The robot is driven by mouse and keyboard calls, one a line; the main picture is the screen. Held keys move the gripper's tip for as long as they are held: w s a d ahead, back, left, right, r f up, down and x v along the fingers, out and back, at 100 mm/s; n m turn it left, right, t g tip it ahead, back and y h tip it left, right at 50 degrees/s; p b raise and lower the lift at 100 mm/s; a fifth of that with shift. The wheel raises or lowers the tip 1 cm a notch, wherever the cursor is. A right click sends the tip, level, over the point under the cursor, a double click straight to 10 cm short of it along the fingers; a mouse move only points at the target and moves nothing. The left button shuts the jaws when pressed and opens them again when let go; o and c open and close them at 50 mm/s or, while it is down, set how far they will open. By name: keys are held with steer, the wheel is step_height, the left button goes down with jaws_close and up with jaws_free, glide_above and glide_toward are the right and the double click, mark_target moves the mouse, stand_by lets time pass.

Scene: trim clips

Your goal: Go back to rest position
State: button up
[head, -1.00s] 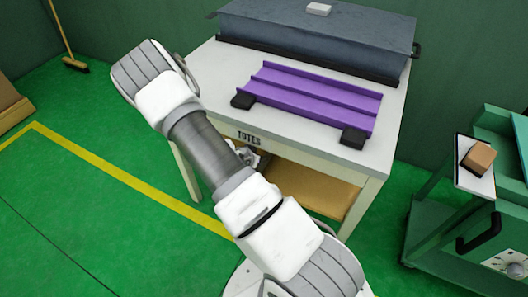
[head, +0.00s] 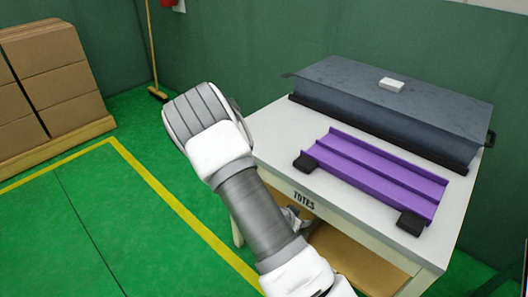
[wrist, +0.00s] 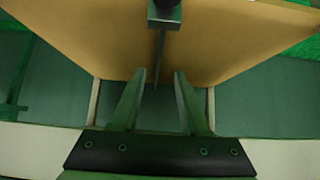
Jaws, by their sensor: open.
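My arm rises from the bottom of the head view, in front of the left end of a white table (head: 274,128) labelled TOTES. My gripper (wrist: 157,82) shows in the wrist view with its two fingers apart and nothing between them. In the head view the gripper itself is mostly hidden behind my arm; only a small grey part shows near the table's front edge. The wrist view faces a tan board, which looks like the table's lower shelf (head: 352,262).
A purple channelled rail (head: 380,172) lies on the table between black end blocks. Behind it stands a dark grey case (head: 400,105) with a small white block (head: 391,85) on top. Stacked cartons (head: 45,75) and a broom (head: 152,50) stand at left. The green floor (head: 110,230) is clear.

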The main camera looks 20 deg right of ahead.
steer(key=a+r+n+t+y, duration=0.1)
steer(key=a+r+n+y, duration=0.25)
steer(key=a+r, duration=0.6)
steer(key=a+r+n+y, duration=0.2)
steer(key=a+r+y, duration=0.35)
steer(key=r, duration=0.65)
steer(key=s+d+r+n+h, duration=0.1)
steer(key=s+r+n, duration=0.5)
steer(key=s+r, duration=1.05)
step_height(320, 180, up, 19)
steer(key=s+p, duration=0.2)
steer(key=p, duration=1.8)
steer(key=shift+s+d, duration=0.15)
steer(key=shift+s, duration=0.05)
